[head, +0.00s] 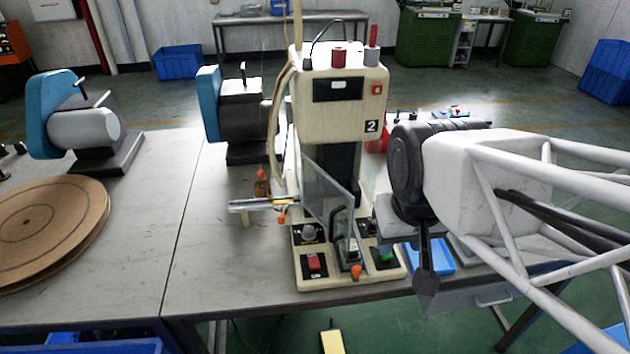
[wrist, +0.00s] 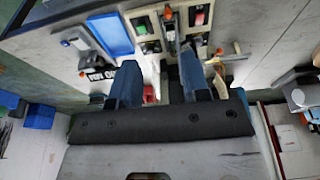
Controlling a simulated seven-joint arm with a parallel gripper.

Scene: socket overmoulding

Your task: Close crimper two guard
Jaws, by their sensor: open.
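Crimper two (head: 340,110) is the cream machine marked 2, standing on the bench in the middle of the head view. Its guard (head: 325,195) is a clear panel that stands out at an angle from the machine's front, with a dark handle (head: 337,222) on it. My gripper (head: 427,280) is to the right of the crimper's base, pointing down, apart from the guard in the head view. In the wrist view my gripper (wrist: 160,78) has its two blue-grey fingers spread with nothing held between them. The guard is hard to make out there.
The crimper's base carries a red button (head: 313,262) and a green button (head: 387,255). A blue tray (head: 432,258) lies right of it, close behind my gripper. A blue-and-grey reel unit (head: 240,110) stands behind left. Bare bench (head: 215,265) lies left of the base.

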